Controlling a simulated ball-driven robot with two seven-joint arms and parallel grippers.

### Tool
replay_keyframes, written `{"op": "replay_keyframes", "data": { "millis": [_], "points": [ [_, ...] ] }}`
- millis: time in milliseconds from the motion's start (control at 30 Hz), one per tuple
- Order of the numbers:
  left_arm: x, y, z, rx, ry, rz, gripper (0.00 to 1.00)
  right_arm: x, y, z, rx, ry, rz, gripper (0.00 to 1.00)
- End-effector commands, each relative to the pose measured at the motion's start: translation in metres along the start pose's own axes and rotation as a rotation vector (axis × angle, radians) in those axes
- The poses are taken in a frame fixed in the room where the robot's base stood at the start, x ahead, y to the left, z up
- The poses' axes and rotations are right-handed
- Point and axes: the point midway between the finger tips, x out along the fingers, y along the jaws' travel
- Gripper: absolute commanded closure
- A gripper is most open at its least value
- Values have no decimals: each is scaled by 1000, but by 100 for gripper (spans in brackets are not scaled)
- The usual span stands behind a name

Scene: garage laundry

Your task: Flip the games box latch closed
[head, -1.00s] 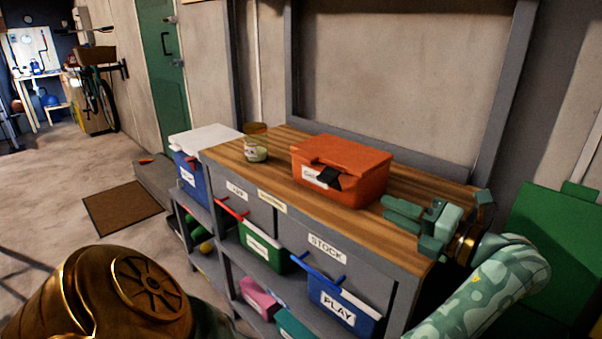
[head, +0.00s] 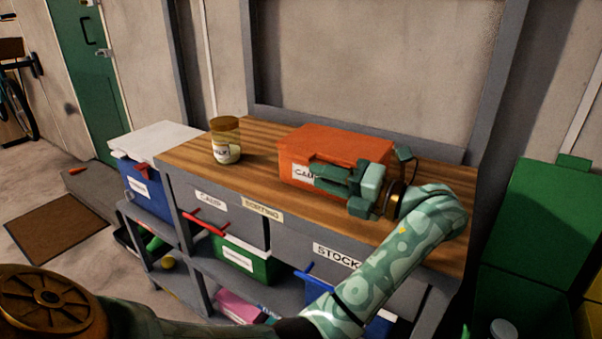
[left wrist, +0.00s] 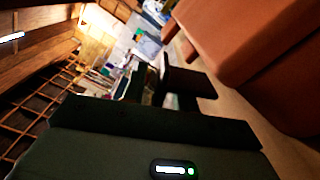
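The games box (head: 350,146) is an orange-red lidded box on the wooden bench top; its lid looks down. Its white label (head: 302,172) is partly covered. My left gripper (head: 318,176) is in front of the box's front face, fingers pointing left along it. The fingers look close together, but their gap is unclear. The black latch is hidden behind the gripper in the head view. In the left wrist view the box (left wrist: 240,45) fills the upper right, close to the dark fingers (left wrist: 160,82). I cannot tell whether they touch the latch. My right gripper is not in view.
A lidded jar (head: 226,140) stands left of the box on the bench top (head: 185,158). A blue bin with a white lid (head: 142,180) is at the bench's left end. Drawers and coloured bins sit below. A green bin (head: 535,235) stands at the right.

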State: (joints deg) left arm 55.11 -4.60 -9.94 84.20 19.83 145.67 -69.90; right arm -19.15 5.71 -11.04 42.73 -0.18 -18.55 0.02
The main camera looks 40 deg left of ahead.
Motion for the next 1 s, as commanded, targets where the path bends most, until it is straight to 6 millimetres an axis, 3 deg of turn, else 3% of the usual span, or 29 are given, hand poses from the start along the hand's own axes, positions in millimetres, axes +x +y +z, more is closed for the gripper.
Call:
{"op": "replay_keyframes", "data": {
  "millis": [333,367,467,733,867,1000],
  "points": [
    [0,0,1,0,-1,-1,71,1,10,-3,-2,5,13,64],
    [0,0,1,0,-1,-1,74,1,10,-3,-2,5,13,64],
    [0,0,1,0,-1,-1,100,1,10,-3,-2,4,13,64],
    [0,6,4,49,2,-3,100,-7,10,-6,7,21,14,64],
    [-1,14,14,206,1,-11,100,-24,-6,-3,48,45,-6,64],
    [-1,11,21,363,0,-8,100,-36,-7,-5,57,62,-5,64]
  ]
}}
